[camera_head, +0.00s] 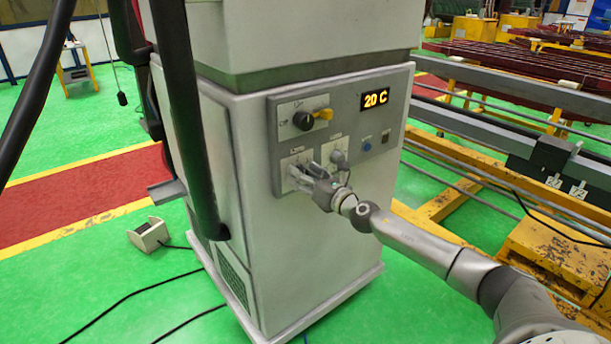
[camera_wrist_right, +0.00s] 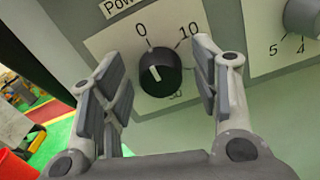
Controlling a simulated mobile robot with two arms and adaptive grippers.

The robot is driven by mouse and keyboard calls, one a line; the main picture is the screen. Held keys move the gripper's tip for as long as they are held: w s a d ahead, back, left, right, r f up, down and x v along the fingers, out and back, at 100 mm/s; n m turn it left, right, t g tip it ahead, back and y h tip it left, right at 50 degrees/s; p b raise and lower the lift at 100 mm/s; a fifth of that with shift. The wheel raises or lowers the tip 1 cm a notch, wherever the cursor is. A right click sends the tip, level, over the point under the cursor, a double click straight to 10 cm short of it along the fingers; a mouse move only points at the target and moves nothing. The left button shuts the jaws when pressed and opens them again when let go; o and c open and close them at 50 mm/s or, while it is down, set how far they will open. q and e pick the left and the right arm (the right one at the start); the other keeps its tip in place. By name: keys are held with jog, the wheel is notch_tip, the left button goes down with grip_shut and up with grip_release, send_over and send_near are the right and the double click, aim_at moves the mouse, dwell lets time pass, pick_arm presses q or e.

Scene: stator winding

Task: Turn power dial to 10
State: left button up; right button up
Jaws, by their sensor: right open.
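The power dial (camera_wrist_right: 160,72) is a black round knob on a white plate in the right wrist view. Its white mark points up and slightly left, toward the "0" label. The "10" label (camera_wrist_right: 187,31) is at the upper right, and a lower label is partly covered by the knob. My right gripper (camera_wrist_right: 160,85) is open, with one finger on each side of the dial and a visible gap to each. In the head view my right gripper (camera_head: 303,176) is at the panel's lower left and hides the dial. My left gripper is not in view.
A dark pipe (camera_head: 185,110) stands before the cabinet.

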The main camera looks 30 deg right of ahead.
jog(key=c, duration=1)
jog(key=shift+m, duration=0.4)
jog(key=shift+d+f+m+p, duration=0.1)
jog(key=shift+m+p, duration=1.05)
jog(key=shift+m, duration=4.35)
